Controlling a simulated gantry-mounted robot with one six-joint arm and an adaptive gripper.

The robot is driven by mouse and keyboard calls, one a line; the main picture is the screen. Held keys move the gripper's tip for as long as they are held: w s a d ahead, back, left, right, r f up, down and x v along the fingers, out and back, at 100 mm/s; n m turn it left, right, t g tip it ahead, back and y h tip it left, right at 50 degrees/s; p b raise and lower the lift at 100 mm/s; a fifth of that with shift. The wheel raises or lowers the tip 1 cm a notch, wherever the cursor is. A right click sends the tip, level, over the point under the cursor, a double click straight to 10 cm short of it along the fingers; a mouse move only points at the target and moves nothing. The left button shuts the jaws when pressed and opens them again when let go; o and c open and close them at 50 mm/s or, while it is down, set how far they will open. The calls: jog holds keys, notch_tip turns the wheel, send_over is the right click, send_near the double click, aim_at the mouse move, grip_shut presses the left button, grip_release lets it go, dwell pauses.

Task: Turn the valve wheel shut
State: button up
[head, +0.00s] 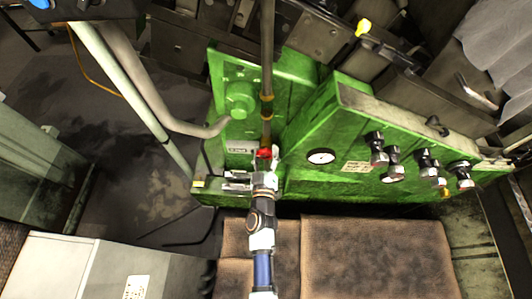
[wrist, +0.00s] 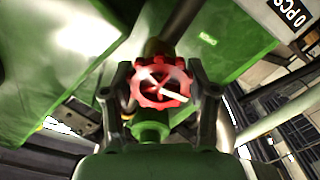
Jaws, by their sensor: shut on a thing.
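The red valve wheel (wrist: 160,83) is in the middle of the wrist view, in front of a vertical pipe with a green fitting (wrist: 150,128) below it. My gripper (wrist: 163,88) has one finger on each side of the wheel and is shut on its rim. In the head view the red wheel (head: 264,153) shows as a small patch at the foot of the brown pipe. My gripper (head: 264,166) reaches it there from below in the picture and hides part of it.
A green machine panel (head: 330,185) with a round gauge (head: 320,156) and several dark knobs (head: 393,163) lies to the right. A grey curved pipe (head: 160,110) runs on the left. A white cabinet (head: 60,270) stands at lower left. Brown mats (head: 370,255) cover the floor below.

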jog(key=m, duration=1.8)
jog(key=shift+a+b, duration=0.1)
jog(key=shift+b, duration=0.2)
jog(key=m, duration=0.6)
jog(key=shift+r, duration=0.1)
jog(key=shift+b, duration=0.3)
jog(key=o, duration=1.2)
jog(key=shift+c, duration=0.2)
